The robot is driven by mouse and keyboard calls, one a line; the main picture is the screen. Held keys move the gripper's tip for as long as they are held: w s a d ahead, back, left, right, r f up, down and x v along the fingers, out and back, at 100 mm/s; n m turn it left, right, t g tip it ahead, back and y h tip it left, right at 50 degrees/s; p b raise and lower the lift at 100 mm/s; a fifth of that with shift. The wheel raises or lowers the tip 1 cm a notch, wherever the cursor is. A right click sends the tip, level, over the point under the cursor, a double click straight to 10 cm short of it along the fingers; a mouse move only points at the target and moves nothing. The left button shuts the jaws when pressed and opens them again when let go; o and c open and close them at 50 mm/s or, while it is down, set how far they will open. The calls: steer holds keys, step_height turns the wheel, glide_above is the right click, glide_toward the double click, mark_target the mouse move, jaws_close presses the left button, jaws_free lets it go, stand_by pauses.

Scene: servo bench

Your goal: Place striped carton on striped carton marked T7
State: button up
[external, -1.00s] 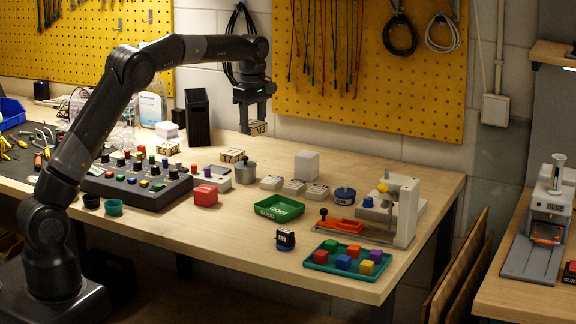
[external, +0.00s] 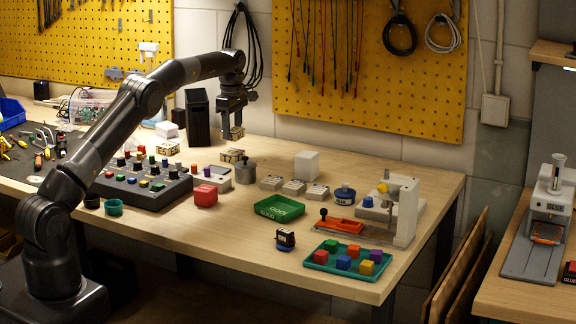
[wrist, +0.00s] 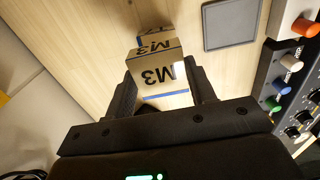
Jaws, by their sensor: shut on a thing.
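My gripper (external: 232,132) is shut on a striped carton (external: 237,132) and holds it above the back of the bench. In the wrist view this carton (wrist: 158,72) sits between the fingers, with M3 on two faces and a blue stripe. Just beyond it in that view is another carton (wrist: 155,40), partly hidden, with a mark that looks like T7. In the external view a carton (external: 232,155) stands on the bench just below my gripper, apart from the held one. Another carton (external: 168,149) stands further left. The marks on these two are too small to read there.
A grey metal pot (external: 245,172) stands right beside the carton below my gripper. A black upright box (external: 197,118) stands to the left. A knob panel (external: 140,188) and a red block (external: 205,196) lie in front. A green tray (external: 279,208) is to the right.

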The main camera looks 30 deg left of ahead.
mark_target(232, 140)
steer(key=shift+w+a+f, duration=0.1)
steer(key=shift+a+f, duration=0.05)
steer(key=shift+f, duration=1.95)
steer(key=shift+f, duration=0.15)
steer(key=o, duration=1)
